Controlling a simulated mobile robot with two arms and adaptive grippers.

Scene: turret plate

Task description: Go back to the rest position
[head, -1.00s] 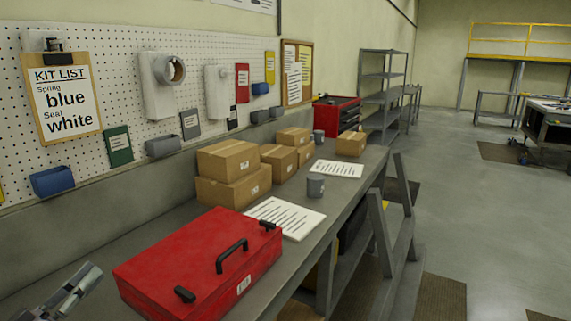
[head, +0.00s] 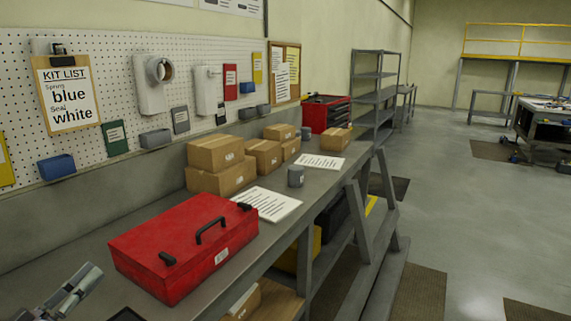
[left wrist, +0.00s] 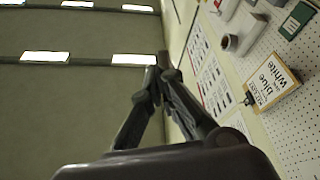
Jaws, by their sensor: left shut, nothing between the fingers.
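My left gripper (head: 85,283) shows at the bottom left of the head view, in front of the red toolbox and apart from it. It is shut and empty. In the left wrist view its fingers (left wrist: 158,76) meet at their tips and point toward the ceiling and the upper wall. My right gripper is not in view. The closed red toolbox (head: 180,238) with a black handle lies on the grey workbench (head: 70,262). A kit list clipboard (head: 67,95) on the pegboard reads spring blue, seal white; it also shows in the left wrist view (left wrist: 270,82).
Cardboard boxes (head: 220,168), a grey mug (head: 296,176) and paper sheets (head: 265,204) stand along the bench. A red drawer cabinet (head: 326,114) and grey shelves (head: 375,95) are at the back. Open floor (head: 470,225) lies to the right. The pegboard (head: 110,65) holds several bins and cards.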

